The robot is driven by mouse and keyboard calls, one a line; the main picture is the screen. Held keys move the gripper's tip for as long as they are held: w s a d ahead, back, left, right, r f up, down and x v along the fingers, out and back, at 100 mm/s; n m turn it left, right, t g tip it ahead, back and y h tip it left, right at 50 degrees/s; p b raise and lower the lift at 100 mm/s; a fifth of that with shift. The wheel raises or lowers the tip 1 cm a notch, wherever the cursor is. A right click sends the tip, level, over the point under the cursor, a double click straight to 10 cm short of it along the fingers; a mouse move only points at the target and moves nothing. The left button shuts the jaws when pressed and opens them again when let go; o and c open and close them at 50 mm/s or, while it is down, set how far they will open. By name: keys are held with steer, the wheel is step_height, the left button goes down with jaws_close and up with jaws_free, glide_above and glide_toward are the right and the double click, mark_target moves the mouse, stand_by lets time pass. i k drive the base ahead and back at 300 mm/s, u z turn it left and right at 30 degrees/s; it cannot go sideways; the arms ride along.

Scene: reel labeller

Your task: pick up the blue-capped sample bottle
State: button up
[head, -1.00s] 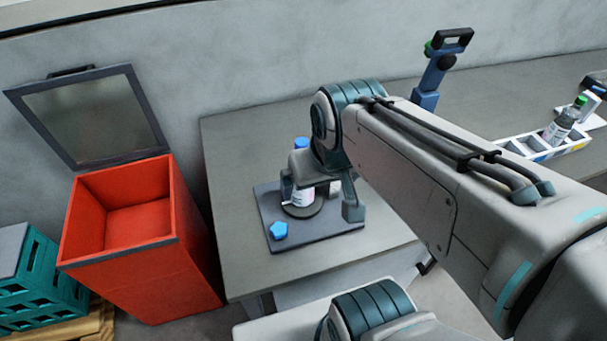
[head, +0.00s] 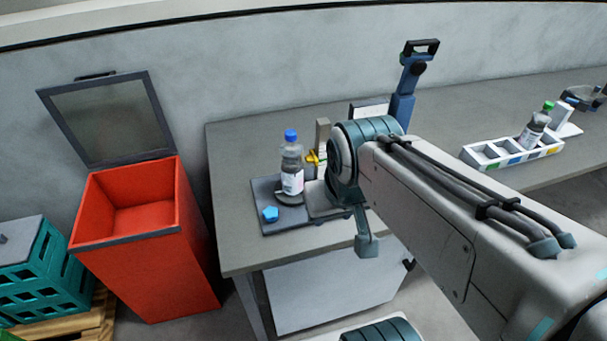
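The blue-capped sample bottle (head: 291,168) stands upright on a dark round pad on the grey-blue base plate (head: 283,230), near the left end of the bench. It is clear with a white label and dark contents low down. My gripper (head: 340,216) is to the right of the bottle, with a visible gap at the cap and upper body. One finger hangs well out to the right of the palm, so it looks open. The other finger is hidden, and nothing shows between them.
A blue knob (head: 270,214) sits at the plate's front left. A beige post (head: 322,134) with a yellow part rises behind the bottle. A red bin (head: 140,240) with raised lid stands left of the bench. A white rack (head: 490,152) and green-capped bottle (head: 535,127) are at right.

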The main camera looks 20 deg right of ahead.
mark_target(291, 164)
steer(key=z, duration=0.35)
steer(key=i, duration=0.35)
steer(key=u, duration=0.45)
steer(key=k, duration=1)
steer(key=u, duration=1.2)
steer(key=i, duration=0.75)
steer(key=z, duration=1.6)
steer(key=i, duration=0.5)
